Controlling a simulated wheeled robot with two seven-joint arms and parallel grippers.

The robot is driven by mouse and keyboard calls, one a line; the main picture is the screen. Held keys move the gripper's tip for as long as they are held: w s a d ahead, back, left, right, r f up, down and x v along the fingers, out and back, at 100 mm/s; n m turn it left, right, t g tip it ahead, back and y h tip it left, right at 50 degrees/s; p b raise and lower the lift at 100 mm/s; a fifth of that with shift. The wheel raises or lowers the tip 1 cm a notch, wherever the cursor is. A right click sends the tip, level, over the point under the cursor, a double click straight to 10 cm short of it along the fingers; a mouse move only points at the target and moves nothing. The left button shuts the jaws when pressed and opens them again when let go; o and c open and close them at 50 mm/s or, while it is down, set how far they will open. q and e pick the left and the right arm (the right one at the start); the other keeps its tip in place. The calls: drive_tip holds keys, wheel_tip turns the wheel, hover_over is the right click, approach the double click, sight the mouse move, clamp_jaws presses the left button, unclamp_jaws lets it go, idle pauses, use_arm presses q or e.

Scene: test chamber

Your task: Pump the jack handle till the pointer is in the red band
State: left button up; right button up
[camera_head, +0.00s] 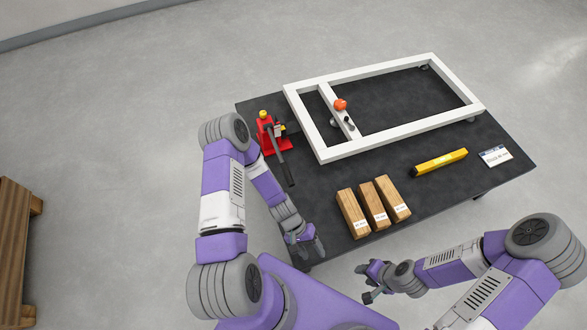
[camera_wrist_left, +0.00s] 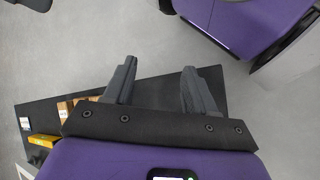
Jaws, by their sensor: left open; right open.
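The red jack (camera_head: 272,132) stands at the left end of the black table, with a yellow top. Its dark handle (camera_head: 285,168) slopes down toward the front of the table. The pointer and the red band are too small to make out. My left gripper (camera_head: 306,254) is open and empty at the table's front left corner, in front of the handle and apart from it. Its two fingers also show apart in the left wrist view (camera_wrist_left: 155,90). My right gripper (camera_head: 366,282) is open and empty, off the table's front edge.
A white frame (camera_head: 395,68) with an orange knob (camera_head: 340,104) on its crossbar fills the table's back. Wooden blocks (camera_head: 374,205), a yellow level (camera_head: 440,161) and a white card (camera_head: 494,156) lie in front of it. The black table (camera_head: 315,210) has free room between handle and blocks.

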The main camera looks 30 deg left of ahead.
use_arm(q)
drive_tip(key=w+a+f+n+t+h+b, duration=0.25)
drive_tip(key=w+n+t+h, duration=0.25)
drive_tip(key=w+t+h, duration=0.45)
drive_tip(key=w+a+n+t+y, duration=0.35)
drive_tip(key=a+t+y, duration=0.25)
drive_tip(key=a, duration=0.5)
drive_tip(key=w+a+n+t+y, duration=0.2)
drive_tip(key=w+a+t+y, duration=0.35)
drive_tip(key=a, duration=0.45)
drive_tip(key=b+x, duration=0.2)
drive_tip(key=x, duration=0.4)
drive_tip(key=shift+w+d+r+t+h, duration=0.2)
drive_tip(key=shift+t+h, duration=0.1)
drive_tip(key=shift+h, duration=0.1)
drive_tip(key=shift+s, duration=0.1)
clamp_jaws()
